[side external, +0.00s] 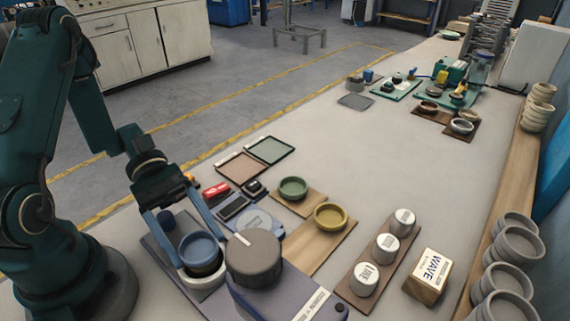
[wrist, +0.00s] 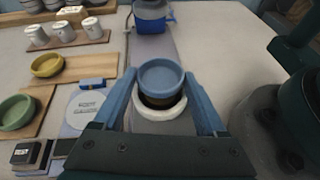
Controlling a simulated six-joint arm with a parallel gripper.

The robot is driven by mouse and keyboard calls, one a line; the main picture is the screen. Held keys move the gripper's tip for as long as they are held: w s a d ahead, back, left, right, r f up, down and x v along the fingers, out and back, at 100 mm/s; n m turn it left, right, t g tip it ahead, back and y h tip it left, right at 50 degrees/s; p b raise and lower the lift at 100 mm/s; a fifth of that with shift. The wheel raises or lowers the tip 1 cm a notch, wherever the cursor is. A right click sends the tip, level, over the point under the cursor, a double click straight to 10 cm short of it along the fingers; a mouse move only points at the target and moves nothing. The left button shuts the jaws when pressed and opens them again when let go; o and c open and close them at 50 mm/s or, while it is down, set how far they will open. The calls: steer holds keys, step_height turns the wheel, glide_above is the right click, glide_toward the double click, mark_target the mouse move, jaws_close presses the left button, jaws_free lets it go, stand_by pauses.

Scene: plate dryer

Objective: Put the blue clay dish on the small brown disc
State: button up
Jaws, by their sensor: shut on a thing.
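The blue clay dish (side external: 198,249) is a round, shallow bowl, held upright between the two blue fingers of my gripper (side external: 201,257). In the wrist view the dish (wrist: 160,76) sits between the fingertips (wrist: 160,80), which press at its sides. Directly below the dish is a white round ring or stand (wrist: 160,112) with a dark brown round part (wrist: 158,101) inside it, mostly hidden by the dish. This brown part may be the small brown disc. I cannot tell whether the dish touches it. The white stand also shows in the side view (side external: 206,281).
A dark grey round drum (side external: 253,260) on a blue-grey base stands close right of the dish. A yellow dish (side external: 330,216) and green dish (side external: 293,188) sit on wooden boards. White jars (side external: 364,278) and a WAVE box (side external: 428,277) stand further right. The middle bench is clear.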

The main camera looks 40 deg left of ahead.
steer(key=shift+f, duration=1.1)
stand_by(0.4)
steer(key=o, duration=1.5)
steer(key=shift+c, duration=0.2)
steer(key=shift+w, duration=0.1)
steer(key=shift+a, duration=0.1)
steer(key=shift+h, duration=0.5)
steer(key=a+r, duration=0.3)
steer(key=shift+w+a+r, duration=0.1)
steer(key=shift+w+a, duration=0.05)
steer(key=shift+w, duration=0.1)
steer(key=shift+a+r, duration=0.3)
steer(key=shift+r, duration=0.1)
